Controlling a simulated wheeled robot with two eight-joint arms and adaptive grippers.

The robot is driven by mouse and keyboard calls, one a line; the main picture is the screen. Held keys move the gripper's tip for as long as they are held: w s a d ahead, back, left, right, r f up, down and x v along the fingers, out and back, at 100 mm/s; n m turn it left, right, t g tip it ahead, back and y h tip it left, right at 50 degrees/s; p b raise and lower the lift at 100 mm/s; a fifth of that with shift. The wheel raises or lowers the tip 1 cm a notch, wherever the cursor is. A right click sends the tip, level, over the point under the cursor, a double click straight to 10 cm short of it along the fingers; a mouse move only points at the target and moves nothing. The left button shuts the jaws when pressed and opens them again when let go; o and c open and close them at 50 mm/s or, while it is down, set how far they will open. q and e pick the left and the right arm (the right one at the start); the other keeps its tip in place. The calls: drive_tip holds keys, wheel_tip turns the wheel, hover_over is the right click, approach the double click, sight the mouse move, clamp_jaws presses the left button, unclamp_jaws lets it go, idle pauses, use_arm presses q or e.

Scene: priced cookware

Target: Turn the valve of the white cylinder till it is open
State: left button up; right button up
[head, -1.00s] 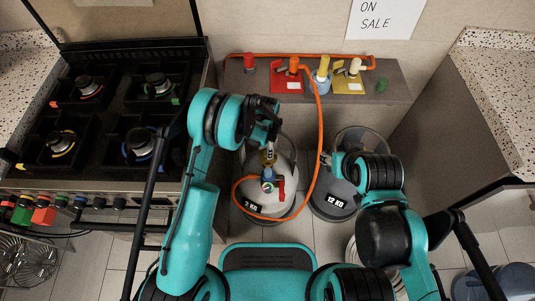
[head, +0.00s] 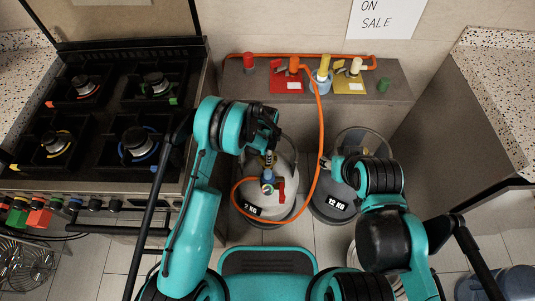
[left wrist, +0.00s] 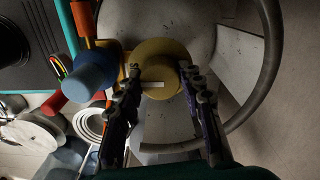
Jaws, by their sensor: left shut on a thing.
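The white cylinder (head: 284,178) stands on the floor below the shelf, with an orange hose, a blue regulator (head: 267,177) and a red piece at its top. Its brass-yellow valve knob (left wrist: 160,62) shows in the left wrist view, with the blue regulator (left wrist: 90,75) beside it. My left gripper (left wrist: 158,75) has one finger on each side of the knob and is shut on it; in the head view the gripper (head: 268,156) largely hides the valve. My right gripper (head: 325,161) hangs near the grey cylinder (head: 331,199) marked 12 KG; its jaws are too small to judge.
A stove (head: 105,130) stands left. A grey shelf (head: 315,88) behind carries red and yellow plates with taps. The orange hose (head: 320,130) runs from the shelf down between the cylinders. A grey counter cabinet (head: 450,130) closes off the right.

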use_arm(q)
drive_tip(key=shift+n, duration=0.3)
drive_tip(key=n, duration=0.3)
drive_tip(key=shift+n, duration=0.3)
drive_tip(key=n, duration=0.3)
drive_tip(key=shift+n, duration=0.3)
drive_tip(key=n, duration=0.3)
drive_tip(key=shift+n, duration=2.2)
drive_tip(key=o, duration=1.2)
drive_tip(key=shift+c, duration=0.2)
